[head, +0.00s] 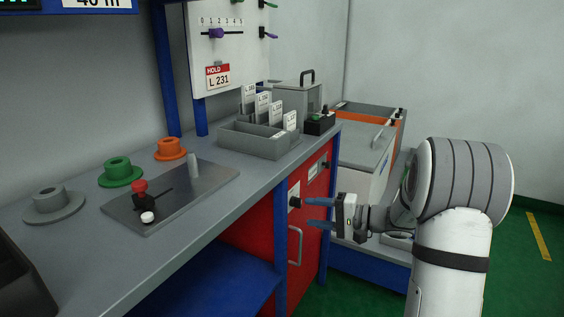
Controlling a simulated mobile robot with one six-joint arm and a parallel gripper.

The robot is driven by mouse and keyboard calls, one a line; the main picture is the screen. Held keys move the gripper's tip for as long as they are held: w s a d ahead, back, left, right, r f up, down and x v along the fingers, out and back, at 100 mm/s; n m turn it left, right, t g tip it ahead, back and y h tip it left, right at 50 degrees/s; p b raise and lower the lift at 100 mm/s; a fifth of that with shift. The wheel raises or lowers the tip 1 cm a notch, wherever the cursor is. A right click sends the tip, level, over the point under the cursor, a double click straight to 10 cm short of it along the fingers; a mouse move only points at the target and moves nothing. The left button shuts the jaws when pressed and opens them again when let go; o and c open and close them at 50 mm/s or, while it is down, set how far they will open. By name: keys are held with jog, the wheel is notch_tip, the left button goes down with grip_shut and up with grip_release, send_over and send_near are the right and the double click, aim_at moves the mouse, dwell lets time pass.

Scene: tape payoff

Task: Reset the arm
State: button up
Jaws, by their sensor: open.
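My gripper (319,213) is at the lower middle right of the head view, with its two dark fingers apart and pointing left. Nothing shows between the fingers. The fingers appear in front of the red cabinet (254,228) under the bench; I cannot tell how far they are from it. My white and grey arm (452,255) reaches in from the lower right.
A grey bench (75,265) runs along the left, with a grey hub (53,202), green hub (120,172), orange hub (171,149), metal plate (210,178) and card tray (257,146). A grey and orange machine (362,153) stands behind. Green floor (515,260) is clear at right.

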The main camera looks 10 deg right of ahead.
jog(key=s+a+r+n+g+h+p, duration=0.2)
jog(key=s+a+r+g+h+p, duration=0.15)
jog(key=s+r+p, duration=0.45)
jog(key=s+a+r+n+g+h+p, duration=0.15)
jog(key=s+a+r+g+p, duration=0.35)
jog(key=s, duration=0.5)
jog(key=s+d+r+n+t+h+p, duration=0.1)
jog(key=s+d+r+h+p, duration=0.2)
jog(key=s+r+p, duration=0.3)
jog(key=s+d+r+n+t+h+p, duration=0.1)
jog(key=s+d+r+t+h+p, duration=0.1)
jog(key=s+d+r+h+p, duration=0.2)
notch_tip(320, 180, up, 4)
jog(key=s+h+p, duration=0.1)
jog(key=h+p, duration=0.1)
jog(key=shift+s+f+p, duration=0.25)
jog(key=shift+s+p, duration=0.1)
jog(key=shift+s, duration=0.05)
jog(key=shift+d, duration=0.1)
jog(key=shift+c, duration=0.3)
